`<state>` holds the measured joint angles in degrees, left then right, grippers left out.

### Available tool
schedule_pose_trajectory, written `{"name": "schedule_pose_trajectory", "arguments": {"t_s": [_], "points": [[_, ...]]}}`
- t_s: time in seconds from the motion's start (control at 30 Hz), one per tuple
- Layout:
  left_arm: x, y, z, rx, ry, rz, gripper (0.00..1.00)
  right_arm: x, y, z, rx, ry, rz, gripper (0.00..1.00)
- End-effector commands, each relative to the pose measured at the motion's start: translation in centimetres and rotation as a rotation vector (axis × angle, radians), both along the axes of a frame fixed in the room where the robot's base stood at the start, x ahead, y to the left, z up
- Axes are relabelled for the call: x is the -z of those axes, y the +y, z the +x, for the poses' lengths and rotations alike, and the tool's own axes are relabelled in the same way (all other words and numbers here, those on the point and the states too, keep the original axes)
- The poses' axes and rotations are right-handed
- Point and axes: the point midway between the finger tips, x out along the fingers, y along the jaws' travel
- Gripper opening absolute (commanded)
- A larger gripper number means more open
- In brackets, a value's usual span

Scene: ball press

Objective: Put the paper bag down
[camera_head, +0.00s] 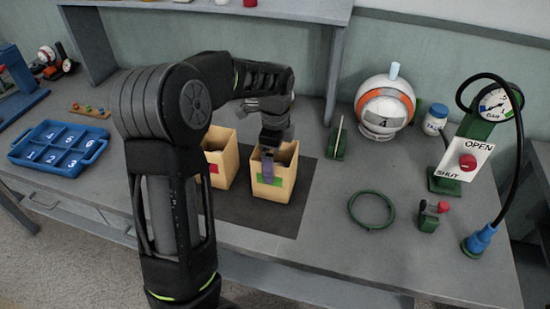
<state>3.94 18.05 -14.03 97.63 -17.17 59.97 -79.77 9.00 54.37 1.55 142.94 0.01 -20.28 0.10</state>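A tan paper bag with a green label (286,184) stands upright and open at the top, over the right part of the dark mat (240,213). My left gripper (267,160) points down at its front rim. One purple-grey finger lies against the outside of the front wall, above the label; the other finger is hidden, seemingly inside the bag. The gripper appears shut on that wall. I cannot tell whether the bag's base touches the mat. A second tan bag with a red label (224,160) stands to the left, partly behind my arm. My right gripper is out of view.
A blue numbered tray (60,147) lies at left. A raised shelf (290,10) spans the back.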

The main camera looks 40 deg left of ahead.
Motion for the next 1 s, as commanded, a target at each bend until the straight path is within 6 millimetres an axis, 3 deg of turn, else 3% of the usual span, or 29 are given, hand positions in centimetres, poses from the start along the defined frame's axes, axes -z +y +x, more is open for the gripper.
{"name": "schedule_pose_trajectory", "arguments": {"t_s": [0.4, 0.43, 0.47, 0.77, 1.0], "points": [[0.7, 0.0, 0.0, 0.000, -0.002, 0.001, 0.37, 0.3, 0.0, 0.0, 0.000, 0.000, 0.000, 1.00], [0.5, 0.0, 0.0, 0.000, -0.002, 0.001, 0.97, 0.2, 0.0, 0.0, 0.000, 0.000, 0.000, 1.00], [0.5, 0.0, 0.0, 0.000, -0.002, 0.001, 0.99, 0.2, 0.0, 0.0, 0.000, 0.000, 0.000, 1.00], [0.3, 0.0, 0.0, 0.001, -0.002, 0.001, 1.00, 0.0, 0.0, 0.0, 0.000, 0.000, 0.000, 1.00], [-1.9, 0.0, 0.1, 0.001, -0.005, 0.001, 1.00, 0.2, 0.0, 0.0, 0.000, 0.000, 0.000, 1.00]]}}
